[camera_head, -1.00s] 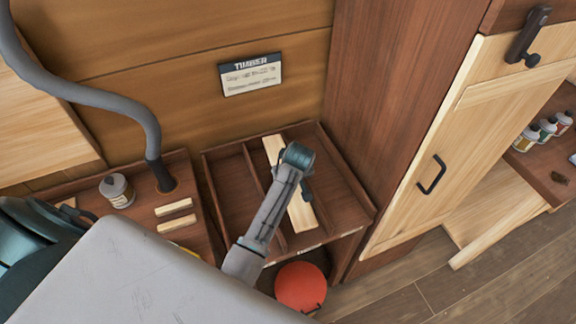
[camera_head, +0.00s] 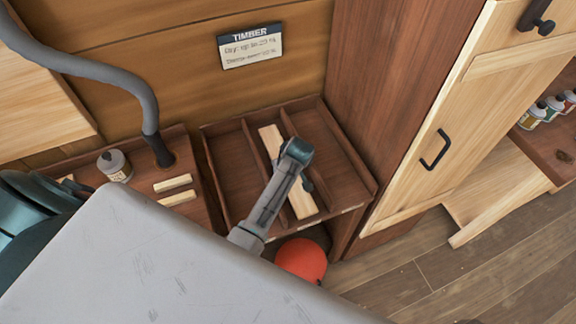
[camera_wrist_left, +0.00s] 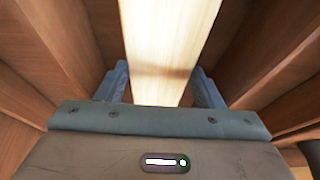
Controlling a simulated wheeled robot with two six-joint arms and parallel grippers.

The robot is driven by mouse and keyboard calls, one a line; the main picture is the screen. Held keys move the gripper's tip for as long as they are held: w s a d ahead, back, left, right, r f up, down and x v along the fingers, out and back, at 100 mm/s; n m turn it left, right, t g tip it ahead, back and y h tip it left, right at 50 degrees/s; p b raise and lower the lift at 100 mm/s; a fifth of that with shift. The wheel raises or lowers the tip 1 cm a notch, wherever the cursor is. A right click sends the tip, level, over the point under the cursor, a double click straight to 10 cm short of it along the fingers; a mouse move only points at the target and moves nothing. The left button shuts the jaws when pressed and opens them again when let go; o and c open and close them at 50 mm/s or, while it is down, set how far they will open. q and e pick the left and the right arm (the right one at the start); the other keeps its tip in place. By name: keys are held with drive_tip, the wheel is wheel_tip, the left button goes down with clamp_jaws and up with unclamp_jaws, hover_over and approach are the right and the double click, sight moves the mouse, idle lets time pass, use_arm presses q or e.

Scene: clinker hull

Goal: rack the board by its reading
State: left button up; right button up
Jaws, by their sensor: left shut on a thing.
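The pale board (camera_head: 299,197) lies lengthwise at the middle compartment of the dark wooden rack (camera_head: 225,170), between its dividers. My left gripper (camera_head: 305,184) is over the middle of the board, shut on it. In the left wrist view the board (camera_wrist_left: 165,45) runs between the two fingers (camera_wrist_left: 160,88), with brown rack walls on both sides. Whether the board touches the rack floor I cannot tell. A TIMBER sign (camera_head: 250,47) hangs on the wall behind; its small lines on dry and damp are hard to read. My right gripper is not in view.
Left of the rack is a bench with a grey-capped jar (camera_head: 114,166), two small pale blocks (camera_head: 174,183) and a grey hose (camera_head: 120,80). A red-orange round object (camera_head: 302,260) is below the rack. A tall post and a pale door (camera_head: 450,130) stand to the right.

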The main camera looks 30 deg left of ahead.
use_arm(q)
drive_tip(key=shift+f, duration=0.2)
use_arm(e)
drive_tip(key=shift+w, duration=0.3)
use_arm(q)
drive_tip(key=shift+f, duration=0.35)
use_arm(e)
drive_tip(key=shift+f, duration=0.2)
use_arm(q)
drive_tip(key=o, duration=1.2)
drive_tip(key=b+v, duration=0.3)
drive_tip(key=v, duration=0.7)
drive_tip(key=shift+s+r, duration=0.1)
drive_tip(key=shift+r, duration=0.3)
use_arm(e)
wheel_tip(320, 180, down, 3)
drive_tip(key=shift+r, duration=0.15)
